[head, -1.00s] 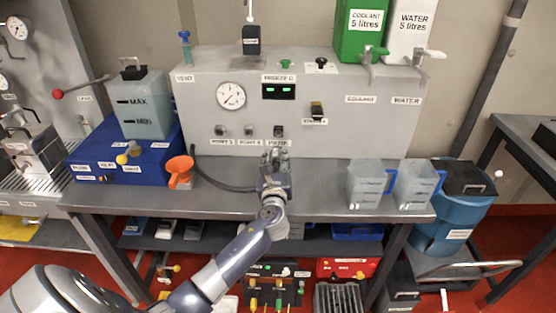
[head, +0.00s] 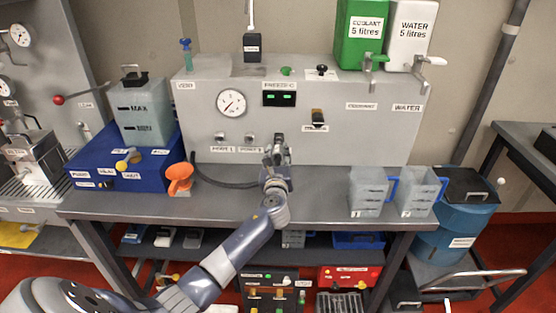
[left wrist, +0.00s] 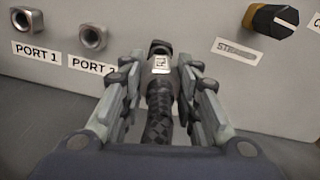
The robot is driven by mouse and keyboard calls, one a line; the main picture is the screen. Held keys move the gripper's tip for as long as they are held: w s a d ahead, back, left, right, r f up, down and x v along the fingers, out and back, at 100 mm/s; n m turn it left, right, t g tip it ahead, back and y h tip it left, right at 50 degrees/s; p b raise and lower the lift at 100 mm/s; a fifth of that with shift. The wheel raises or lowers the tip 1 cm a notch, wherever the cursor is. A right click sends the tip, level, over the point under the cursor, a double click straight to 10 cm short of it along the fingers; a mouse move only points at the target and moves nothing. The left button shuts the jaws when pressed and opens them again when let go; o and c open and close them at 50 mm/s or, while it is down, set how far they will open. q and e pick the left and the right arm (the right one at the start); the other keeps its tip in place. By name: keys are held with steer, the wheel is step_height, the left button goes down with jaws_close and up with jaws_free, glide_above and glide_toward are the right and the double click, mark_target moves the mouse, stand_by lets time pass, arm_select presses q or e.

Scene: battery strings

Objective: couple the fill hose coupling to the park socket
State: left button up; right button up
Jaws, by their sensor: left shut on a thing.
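My left gripper (head: 276,154) is shut on the fill hose coupling (left wrist: 160,66), with a finger on each side of it in the left wrist view. The coupling has a dark body with a small white label, and its braided hose (left wrist: 158,118) runs back toward my wrist. Its front end points at the grey panel, to the right of PORT 2 (left wrist: 92,38). The park socket is hidden behind the coupling and fingers; I cannot tell whether the coupling touches it or is seated. My right gripper is not in view.
PORT 1 (left wrist: 28,22) is an empty socket left of PORT 2. A black knob (left wrist: 275,20) sticks out of the panel on the right.

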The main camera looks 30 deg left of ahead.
arm_select(q)
steer(key=shift+r, duration=0.1)
stand_by(0.7)
steer(key=shift+w+p, duration=0.1)
steer(key=shift+p, duration=0.4)
stand_by(0.6)
steer(key=shift+b+x, duration=0.75)
steer(key=shift+x, duration=1)
steer(key=o, duration=1.3)
steer(key=shift+c, duration=0.2)
steer(key=v, duration=1.2)
